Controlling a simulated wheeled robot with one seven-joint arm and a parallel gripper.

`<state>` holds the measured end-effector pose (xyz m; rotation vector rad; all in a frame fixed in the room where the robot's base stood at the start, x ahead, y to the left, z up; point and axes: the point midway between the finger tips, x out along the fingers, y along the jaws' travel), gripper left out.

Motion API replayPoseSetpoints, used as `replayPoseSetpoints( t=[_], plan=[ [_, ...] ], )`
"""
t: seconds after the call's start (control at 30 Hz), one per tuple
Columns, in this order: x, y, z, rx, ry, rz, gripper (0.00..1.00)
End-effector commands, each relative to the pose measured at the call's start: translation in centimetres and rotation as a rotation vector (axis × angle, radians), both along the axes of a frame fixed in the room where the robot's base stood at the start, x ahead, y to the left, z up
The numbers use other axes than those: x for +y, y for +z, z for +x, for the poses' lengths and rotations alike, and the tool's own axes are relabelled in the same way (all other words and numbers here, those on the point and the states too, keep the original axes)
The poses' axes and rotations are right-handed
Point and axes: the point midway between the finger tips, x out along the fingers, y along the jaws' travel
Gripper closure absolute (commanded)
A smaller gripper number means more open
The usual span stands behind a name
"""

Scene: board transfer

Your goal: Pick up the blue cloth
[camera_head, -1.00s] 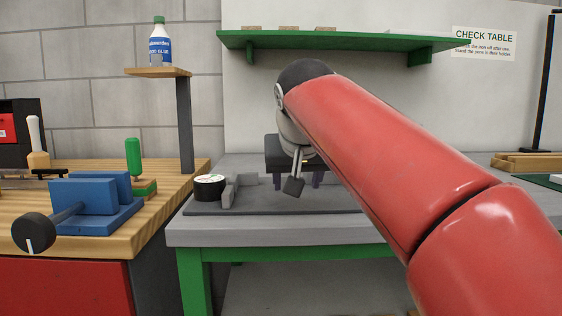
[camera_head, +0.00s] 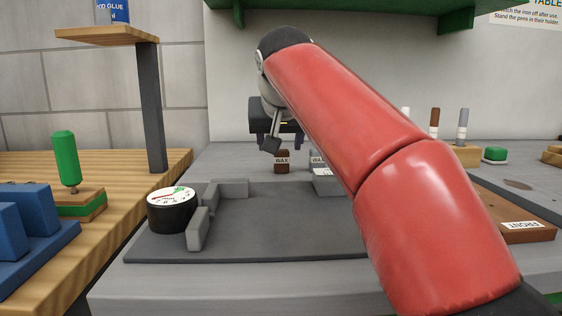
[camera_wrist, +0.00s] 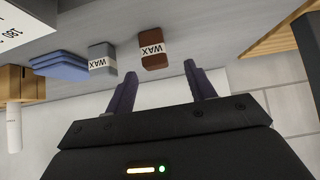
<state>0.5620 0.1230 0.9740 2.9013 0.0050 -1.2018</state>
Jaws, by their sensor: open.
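The blue cloth (camera_wrist: 62,66) shows in the wrist view as a folded, layered pad on the grey table, left of the grey wax block. In the head view it is not visible; my red arm covers part of that table. My gripper (camera_wrist: 160,82) is open with nothing between its fingers. In the wrist view its fingertips point toward the brown wax block (camera_wrist: 154,48), and the cloth is off to the left. In the head view my gripper (camera_head: 280,140) hangs above the back of the table, over the brown wax block (camera_head: 282,161).
A grey wax block (camera_wrist: 102,58) stands between cloth and brown block. A wooden pen holder (camera_head: 466,156) with upright pens stands to the right. A dark mat (camera_head: 290,225) bears grey stops and a round gauge (camera_head: 172,208). A green shelf (camera_head: 350,14) hangs above.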

Motion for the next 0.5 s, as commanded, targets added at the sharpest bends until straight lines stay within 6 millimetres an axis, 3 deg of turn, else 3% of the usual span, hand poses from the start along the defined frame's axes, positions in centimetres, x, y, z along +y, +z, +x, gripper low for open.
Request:
replayPoseSetpoints(
  t=[0.3,0.5],
  plan=[
    [-0.5,-3.3,2.3,0.002,-0.001,-0.001,0.45],
    [-0.4,-4.2,3.6,0.0,0.0,0.0,0.45]
  ],
)
